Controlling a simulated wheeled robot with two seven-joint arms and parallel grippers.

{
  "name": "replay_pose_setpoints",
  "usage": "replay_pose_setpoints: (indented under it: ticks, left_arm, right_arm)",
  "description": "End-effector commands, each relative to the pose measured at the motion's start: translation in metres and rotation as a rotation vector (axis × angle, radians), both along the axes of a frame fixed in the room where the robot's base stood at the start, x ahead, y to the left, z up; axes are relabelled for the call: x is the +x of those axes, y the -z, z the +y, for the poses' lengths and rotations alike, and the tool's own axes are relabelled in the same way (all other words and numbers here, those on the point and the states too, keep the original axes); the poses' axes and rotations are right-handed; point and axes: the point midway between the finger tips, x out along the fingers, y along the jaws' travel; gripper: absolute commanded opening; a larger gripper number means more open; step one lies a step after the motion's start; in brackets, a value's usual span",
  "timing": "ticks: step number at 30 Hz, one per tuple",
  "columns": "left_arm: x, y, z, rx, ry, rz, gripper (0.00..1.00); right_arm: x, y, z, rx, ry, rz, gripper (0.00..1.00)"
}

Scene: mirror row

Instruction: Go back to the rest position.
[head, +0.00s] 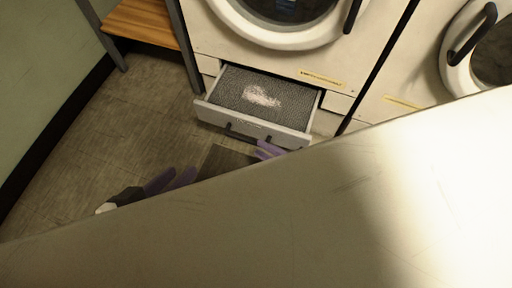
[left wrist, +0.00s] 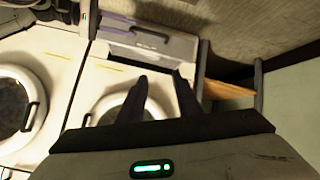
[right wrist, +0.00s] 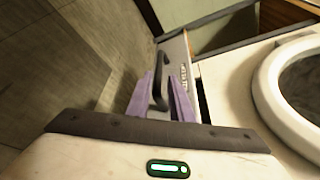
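My left gripper (head: 172,181) is over the floor, left of the pulled-out drawer. Its two purple fingers stand apart with nothing between them in the left wrist view (left wrist: 160,85). My right gripper (head: 266,150) is at the front of the drawer (head: 213,113), near its right end. In the right wrist view its fingers (right wrist: 160,85) stand on both sides of the drawer's dark curved handle (right wrist: 159,60); they look slightly apart, and contact is hard to judge. The drawer holds a grey mesh screen (head: 235,88) with a whitish fluffy patch (head: 261,96).
A large pale surface (head: 230,220) fills the head view's foreground and hides most of both arms. White machines with round doors (head: 285,40) stand behind the drawer, another (head: 480,50) at right. A wooden bench (head: 142,22) stands at upper left. Floor (head: 130,130) left of the drawer is clear.

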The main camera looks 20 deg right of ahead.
Motion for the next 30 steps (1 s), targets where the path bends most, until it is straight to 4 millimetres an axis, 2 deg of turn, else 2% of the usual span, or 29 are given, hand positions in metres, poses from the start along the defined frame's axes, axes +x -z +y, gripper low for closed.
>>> replay_pose_setpoints:
  ticks: [5, 22, 25, 30]
  left_arm:
    - [-0.001, 0.003, 0.002, 0.012, -0.001, 0.01, 0.31]
    - [0.003, -0.002, 0.001, 0.003, -0.006, -0.002, 0.31]
    - [0.002, -0.005, 0.004, 0.01, -0.02, 0.002, 0.31]
    - [0.0, -0.009, 0.019, 0.04, -0.074, 0.008, 0.31]
  right_arm:
    - [-0.004, -0.003, -0.007, 0.0, 0.001, -0.001, 0.2]
    - [-0.004, -0.004, -0.006, 0.0, 0.001, -0.001, 0.2]
    - [-0.004, -0.014, -0.006, 0.0, 0.001, -0.001, 0.2]
    - [-0.004, -0.045, -0.006, 0.0, 0.001, -0.001, 0.2]
